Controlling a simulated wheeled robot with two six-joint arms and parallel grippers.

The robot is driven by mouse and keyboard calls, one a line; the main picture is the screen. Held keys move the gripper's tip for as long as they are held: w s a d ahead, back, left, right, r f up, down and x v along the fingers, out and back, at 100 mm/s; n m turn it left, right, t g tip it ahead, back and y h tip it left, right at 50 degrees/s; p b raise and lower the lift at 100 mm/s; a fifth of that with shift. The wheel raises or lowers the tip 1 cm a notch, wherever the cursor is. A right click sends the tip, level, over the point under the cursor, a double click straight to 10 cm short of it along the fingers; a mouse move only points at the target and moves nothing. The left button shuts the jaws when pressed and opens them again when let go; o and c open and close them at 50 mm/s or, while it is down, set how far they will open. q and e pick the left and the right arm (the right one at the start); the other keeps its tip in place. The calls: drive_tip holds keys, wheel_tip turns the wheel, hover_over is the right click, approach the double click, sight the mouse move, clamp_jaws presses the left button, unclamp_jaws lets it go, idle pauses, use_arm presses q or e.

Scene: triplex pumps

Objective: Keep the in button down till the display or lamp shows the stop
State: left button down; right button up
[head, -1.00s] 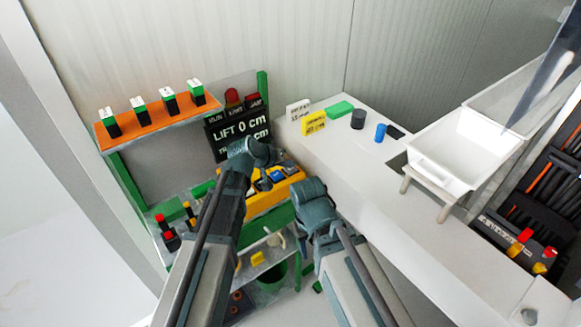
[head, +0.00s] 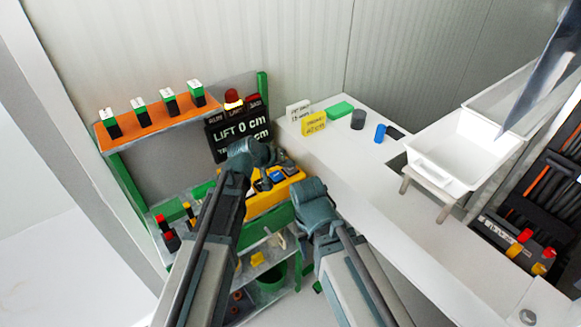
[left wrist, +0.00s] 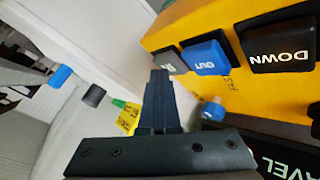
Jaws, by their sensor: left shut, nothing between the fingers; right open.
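The yellow control box (head: 284,191) sits on the green-framed bench. In the left wrist view its grey IN button (left wrist: 170,61) is beside the blue OUT button (left wrist: 205,56) and the black DOWN button (left wrist: 280,45). My left gripper (left wrist: 160,76) is shut and empty, its tip at the IN button's edge; I cannot tell how far the button is pressed. It also shows in the head view (head: 262,160). The display (head: 238,134) reads LIFT 0 cm; its lower line is partly hidden. My right gripper (head: 314,192) is open, right of the box.
An orange shelf (head: 150,131) with several green-black blocks is at left. The white counter (head: 350,165) at right holds a yellow sign (head: 314,124), a green block (head: 340,109), dark and blue cylinders, and a white tray (head: 450,165).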

sight(289, 170)
use_arm(q)
drive_tip(key=shift+r+p, duration=0.65)
drive_tip(key=shift+r, duration=0.15)
wheel_tip(289, 170, up, 5)
drive_tip(key=p, duration=0.5)
drive_tip(key=s+a+f+m+g+y, duration=0.1)
drive_tip(key=s+f+g+y, duration=0.1)
drive_tip(key=s, duration=0.6)
drive_tip(key=s+a+f+m+g+y, duration=0.2)
drive_tip(key=s+y, duration=0.1)
drive_tip(key=s, duration=0.6)
drive_tip(key=s+a+f+m+g+y, duration=0.1)
drive_tip(key=s+a+f+g+y, duration=0.1)
drive_tip(key=s, duration=0.6)
drive_tip(key=shift+s+a+f+g+y, duration=0.25)
drive_tip(key=shift+s+f+g+y, duration=0.1)
drive_tip(key=shift+g, duration=0.25)
